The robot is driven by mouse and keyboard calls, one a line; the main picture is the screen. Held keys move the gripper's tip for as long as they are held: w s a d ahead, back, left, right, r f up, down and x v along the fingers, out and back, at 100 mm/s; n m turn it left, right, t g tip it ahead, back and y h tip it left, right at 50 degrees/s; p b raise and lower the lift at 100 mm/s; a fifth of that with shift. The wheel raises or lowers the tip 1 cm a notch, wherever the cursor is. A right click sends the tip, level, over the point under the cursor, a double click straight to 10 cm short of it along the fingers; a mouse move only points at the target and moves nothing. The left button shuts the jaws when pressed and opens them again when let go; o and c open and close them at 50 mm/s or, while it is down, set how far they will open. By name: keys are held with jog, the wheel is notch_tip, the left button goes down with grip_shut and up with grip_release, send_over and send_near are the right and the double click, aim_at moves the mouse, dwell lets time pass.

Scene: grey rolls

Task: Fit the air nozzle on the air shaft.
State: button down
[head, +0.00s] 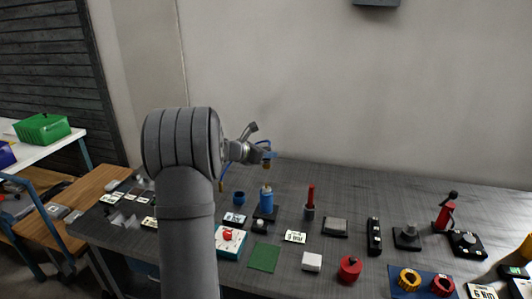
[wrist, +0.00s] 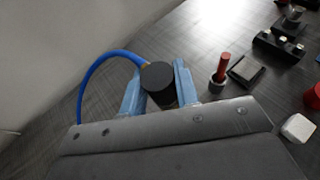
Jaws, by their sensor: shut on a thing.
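My gripper (head: 268,154), with light blue fingers, is raised above the grey table in the head view. In the wrist view its fingers are shut on a dark cylindrical piece (wrist: 158,78), which I take as the air nozzle. A blue hose (wrist: 100,68) curves away from it to the left. The nozzle's lower end is hidden in the wrist view. In the head view a blue upright cylinder (head: 266,202) with a pale top stands on a dark base below my gripper, apart from it. It may be the air shaft; I cannot tell for sure.
A red rod in a grey holder (head: 309,204) stands right of the blue cylinder; a small blue cup (head: 239,198) is left of it. A white-and-teal box (head: 229,242), a green mat (head: 264,257) and a red knob (head: 349,269) lie nearer. The wall is behind.

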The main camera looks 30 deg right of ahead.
aim_at(266, 167)
jog(key=shift+f, duration=2.75)
jog(key=shift+f, duration=0.3)
jog(key=shift+f, duration=1.1)
jog(key=shift+f, duration=0.25)
jog(key=c, duration=1)
grip_release()
jog(key=v, duration=1.7)
jog(key=shift+a, duration=0.2)
jog(key=shift+d, duration=0.1)
